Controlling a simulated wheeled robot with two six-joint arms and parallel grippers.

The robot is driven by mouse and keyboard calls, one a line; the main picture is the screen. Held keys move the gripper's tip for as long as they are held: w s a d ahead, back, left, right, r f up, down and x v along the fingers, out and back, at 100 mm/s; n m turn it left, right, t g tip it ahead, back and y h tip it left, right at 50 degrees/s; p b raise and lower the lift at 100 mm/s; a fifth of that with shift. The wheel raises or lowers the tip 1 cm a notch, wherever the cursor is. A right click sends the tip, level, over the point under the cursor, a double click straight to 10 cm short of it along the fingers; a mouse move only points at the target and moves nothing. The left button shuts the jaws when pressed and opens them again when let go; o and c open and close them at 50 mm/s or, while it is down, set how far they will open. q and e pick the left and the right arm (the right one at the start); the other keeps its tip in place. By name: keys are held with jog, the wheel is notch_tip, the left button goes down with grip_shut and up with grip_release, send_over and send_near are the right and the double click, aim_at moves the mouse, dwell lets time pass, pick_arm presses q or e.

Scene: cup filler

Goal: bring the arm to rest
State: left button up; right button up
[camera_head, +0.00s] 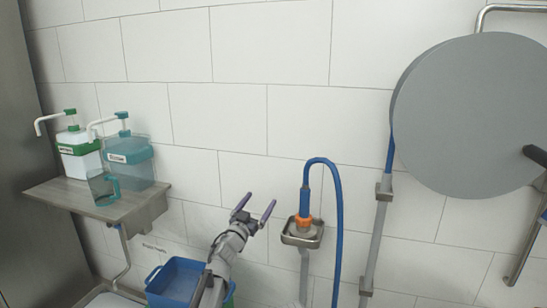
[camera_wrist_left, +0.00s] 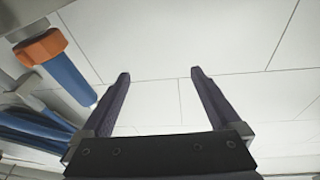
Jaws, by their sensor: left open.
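My left gripper (camera_head: 255,208) is open and empty, raised in front of the tiled wall in the head view. Its arm comes up from the bottom, beside a blue crate. In the left wrist view my left gripper (camera_wrist_left: 157,75) shows two dark fingers spread wide with only white wall tiles between them. My right gripper is not in view.
A shelf (camera_head: 140,215) at left holds a green-topped dispenser (camera_head: 80,155), a teal dispenser (camera_head: 130,160) and a clear cup (camera_head: 103,188). A blue crate (camera_head: 172,283) stands below. Right of my gripper, a blue hose (camera_head: 338,220) has an orange-collared nozzle (camera_head: 303,222) in a metal holder.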

pick_arm(q)
jog(key=s+a+f+n+g+y, duration=0.25)
jog(key=s+f+g+y, duration=0.2)
jog(key=s+f, duration=0.35)
jog(key=s+a+f+n+g+y, duration=0.2)
jog(key=s+f+n+g+y, duration=0.3)
jog(key=f, duration=0.6)
jog(key=s+d+f+m+g, duration=0.1)
jog(key=s+f+g, duration=0.1)
jog(key=s, duration=0.6)
jog(key=s+d+f+m+g, duration=0.1)
jog(key=s+f+m+g, duration=0.1)
jog(key=s, duration=0.7)
jog(key=s+d+f+m+g, duration=0.1)
jog(key=s+f+g, duration=0.3)
jog(key=s, duration=0.5)
jog(key=shift+m+g, duration=0.65)
jog(key=shift+g, duration=0.3)
jog(key=shift+s+d+f, duration=0.1)
